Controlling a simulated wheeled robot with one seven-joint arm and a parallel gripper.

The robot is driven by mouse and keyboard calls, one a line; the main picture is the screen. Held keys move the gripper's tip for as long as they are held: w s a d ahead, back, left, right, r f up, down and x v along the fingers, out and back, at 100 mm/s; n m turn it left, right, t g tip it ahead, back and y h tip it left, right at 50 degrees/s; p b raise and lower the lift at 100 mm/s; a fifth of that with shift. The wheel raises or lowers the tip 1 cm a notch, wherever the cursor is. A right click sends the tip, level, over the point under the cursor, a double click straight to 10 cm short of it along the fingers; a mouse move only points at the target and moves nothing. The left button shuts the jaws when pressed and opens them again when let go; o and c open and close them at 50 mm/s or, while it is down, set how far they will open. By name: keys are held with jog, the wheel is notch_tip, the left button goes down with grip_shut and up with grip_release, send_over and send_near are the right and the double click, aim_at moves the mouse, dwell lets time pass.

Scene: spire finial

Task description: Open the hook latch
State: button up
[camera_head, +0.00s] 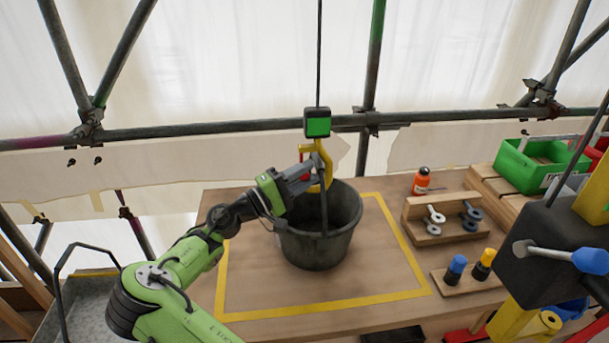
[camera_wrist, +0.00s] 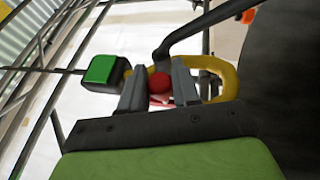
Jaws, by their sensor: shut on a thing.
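A yellow hook (camera_head: 328,165) hangs on a dark cable below a block with a green face (camera_head: 317,126). The hook also shows in the wrist view (camera_wrist: 228,76), with a red latch part (camera_wrist: 160,83) beside it. My gripper (camera_head: 311,176) reaches in from the left at the hook. In the wrist view its two grey fingers (camera_wrist: 158,84) are shut on the red latch part. A black bucket (camera_head: 322,228) stands below, its handle (camera_head: 323,207) rising to the hook. The fingers and hook partly hide the latch, so its exact angle cannot be told.
The bucket stands on a wooden table (camera_head: 250,290) inside a yellow taped outline. At the right are an orange bottle (camera_head: 421,181), a wooden holder with eye bolts (camera_head: 440,222), a green crate (camera_head: 540,165) and a black box with a blue-handled lever (camera_head: 560,250). Scaffold tubes run behind.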

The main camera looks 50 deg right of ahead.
jog(key=y+p, duration=0.1)
jog(key=p, duration=0.1)
jog(key=m+y+p, duration=0.1)
jog(key=p, duration=0.1)
jog(key=shift+w+a+r, duration=0.35)
jog(key=shift+a, duration=0.05)
jog(key=shift+w+a+r+m+t+y+p, duration=0.35)
jog(key=shift+r+m+t+y+p, duration=0.5)
jog(key=shift+t+y, duration=1.05)
jog(key=shift+w+a+r+m+t+y+p, duration=0.4)
jog(key=shift+m+t+y+p, duration=0.5)
jog(key=shift+y, duration=1.85)
jog(key=shift+w+a+r+m+t+y+p, duration=0.2)
jog(key=shift+a+r+m+t+y+p, duration=0.35)
jog(key=shift+t+y+p, duration=1.3)
jog(key=shift+d+r+g+y+b, duration=0.1)
jog(key=shift+g+y+b, duration=0.15)
jog(key=shift+y+b, duration=0.4)
jog(key=o, duration=1)
jog(key=shift+c, duration=0.2)
